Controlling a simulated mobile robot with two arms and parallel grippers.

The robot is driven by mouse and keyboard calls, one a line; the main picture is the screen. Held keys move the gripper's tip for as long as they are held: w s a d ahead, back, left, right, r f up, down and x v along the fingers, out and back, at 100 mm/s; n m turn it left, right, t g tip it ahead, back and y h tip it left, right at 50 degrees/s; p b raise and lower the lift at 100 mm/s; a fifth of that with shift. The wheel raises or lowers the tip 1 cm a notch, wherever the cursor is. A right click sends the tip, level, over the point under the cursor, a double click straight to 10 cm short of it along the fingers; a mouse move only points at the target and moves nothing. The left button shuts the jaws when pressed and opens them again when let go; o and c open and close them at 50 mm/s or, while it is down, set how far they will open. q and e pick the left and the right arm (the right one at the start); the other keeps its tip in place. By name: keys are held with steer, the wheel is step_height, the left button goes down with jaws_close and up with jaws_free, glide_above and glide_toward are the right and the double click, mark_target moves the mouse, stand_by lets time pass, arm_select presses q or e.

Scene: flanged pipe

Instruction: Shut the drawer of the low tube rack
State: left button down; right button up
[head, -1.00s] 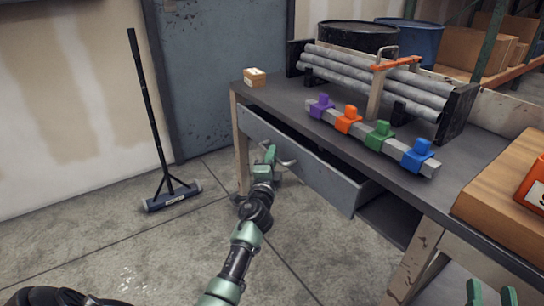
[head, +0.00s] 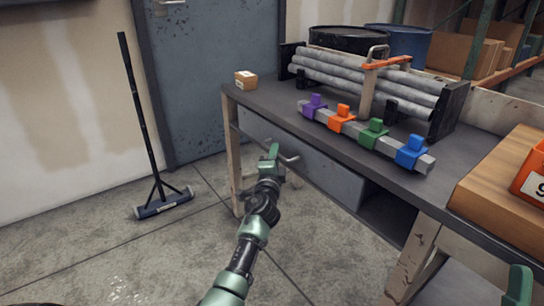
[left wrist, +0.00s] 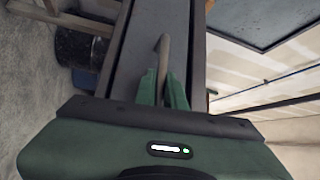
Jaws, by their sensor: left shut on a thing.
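The drawer (head: 325,171) is a grey panel under the dark bench top that carries the tube rack. Its front sits close under the bench edge, and no opening shows above it. I cannot tell whether it is fully flush. My left gripper (head: 273,158) is shut on the drawer's bar handle (head: 290,160). In the left wrist view the two green fingers (left wrist: 163,88) close around the handle (left wrist: 163,52), with the drawer front (left wrist: 140,60) behind. One green finger of my right gripper (head: 518,286) shows at the lower right corner, with nothing visible in it.
The rack of grey tubes (head: 365,79) stands on the bench (head: 410,184). A grey bar with coloured clamps (head: 341,118) lies before it, and a small box (head: 246,79) at the left corner. An open shelf space (head: 390,218) lies right of the drawer. A broom (head: 147,130) leans left; floor between is clear.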

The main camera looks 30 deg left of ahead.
arm_select(q)
steer(key=c, duration=1.7)
jaws_free()
steer(key=shift+w+d+r, duration=0.1)
steer(key=shift+o, duration=1)
steer(key=shift+w+d, duration=0.1)
steer(key=shift+w, duration=0.05)
arm_select(e)
steer(key=shift+w, duration=0.2)
